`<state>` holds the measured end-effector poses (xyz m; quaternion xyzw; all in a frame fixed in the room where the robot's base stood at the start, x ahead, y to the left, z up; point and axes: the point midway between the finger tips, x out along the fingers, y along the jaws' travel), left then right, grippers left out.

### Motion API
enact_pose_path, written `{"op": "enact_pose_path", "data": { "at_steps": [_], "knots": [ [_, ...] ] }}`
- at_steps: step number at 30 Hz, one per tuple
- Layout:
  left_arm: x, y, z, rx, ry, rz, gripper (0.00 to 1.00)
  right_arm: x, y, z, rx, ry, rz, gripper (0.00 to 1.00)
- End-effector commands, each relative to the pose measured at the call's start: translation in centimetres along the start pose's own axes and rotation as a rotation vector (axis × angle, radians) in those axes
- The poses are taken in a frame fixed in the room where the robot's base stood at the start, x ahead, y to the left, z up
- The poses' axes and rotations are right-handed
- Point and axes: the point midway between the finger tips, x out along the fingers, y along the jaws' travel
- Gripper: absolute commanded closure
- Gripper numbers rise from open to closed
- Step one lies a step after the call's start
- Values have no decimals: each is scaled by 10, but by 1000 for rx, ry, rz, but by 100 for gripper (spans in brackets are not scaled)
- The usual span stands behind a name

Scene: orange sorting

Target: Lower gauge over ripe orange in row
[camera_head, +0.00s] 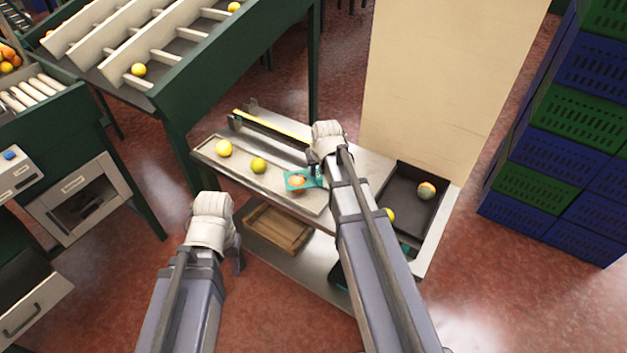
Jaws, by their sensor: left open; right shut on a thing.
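A teal gauge (311,182) is at the right end of a row of fruit on the bench tray (238,172). An orange fruit (297,181) shows through the gauge's opening, so the gauge looks to be around or just above it; the exact height cannot be told. My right gripper (317,170) is shut on the gauge. Left of it in the row are a green-yellow fruit (259,166) and a yellow fruit (224,148). My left gripper (238,262) is open and empty, in front of the bench and low.
A dark bin (408,182) at the bench's right holds a greyish-orange fruit (426,191); a yellow fruit (389,215) is partly hidden by my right arm. A wooden tray (270,232) lies on the lower shelf. Stacked crates (540,170) stand right, a sorting chute (190,60) behind left.

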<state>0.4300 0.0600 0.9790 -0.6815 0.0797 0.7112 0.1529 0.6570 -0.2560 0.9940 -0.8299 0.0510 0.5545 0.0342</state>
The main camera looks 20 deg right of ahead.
Motion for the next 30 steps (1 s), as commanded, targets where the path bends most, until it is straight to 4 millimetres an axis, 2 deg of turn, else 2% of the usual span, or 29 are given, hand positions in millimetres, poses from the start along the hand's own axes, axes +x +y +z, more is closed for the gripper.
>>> {"op": "enact_pose_path", "data": {
  "at_steps": [30],
  "knots": [
    [-41, -4, 2, 2, 0, 0, 53, -38, 0, -16, 0, 0, 0, 100]
  ]
}}
